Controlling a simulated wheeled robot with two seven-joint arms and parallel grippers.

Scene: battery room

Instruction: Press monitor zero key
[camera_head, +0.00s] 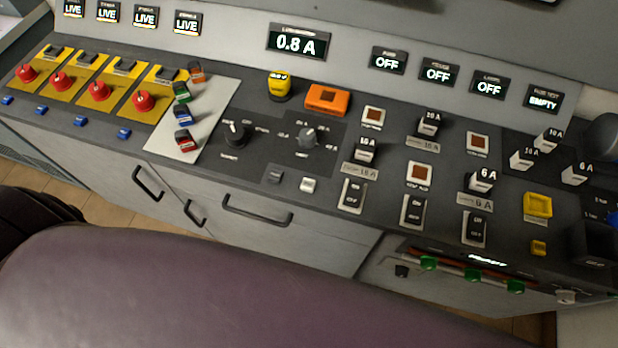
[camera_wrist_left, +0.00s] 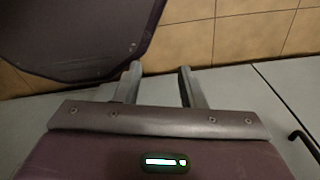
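The sloped control panel (camera_head: 255,150) fills the head view. Its display (camera_head: 298,43) reads 0.8 A; the small label above it is too blurred to read. I cannot read a label that says which key is the monitor zero key. My left gripper (camera_wrist_left: 158,70) shows in the left wrist view, its two fingers apart and empty, above floor tiles and a grey surface. Neither gripper shows in the head view.
An orange button block (camera_head: 327,100) and a yellow knob (camera_head: 279,85) stand above the rotary knobs. Red knobs on yellow plates (camera_head: 99,91) are at the left. Several rocker switches (camera_head: 352,195) and fuse blocks fill the right. Cabinet handles (camera_head: 257,212) stick out below the panel edge.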

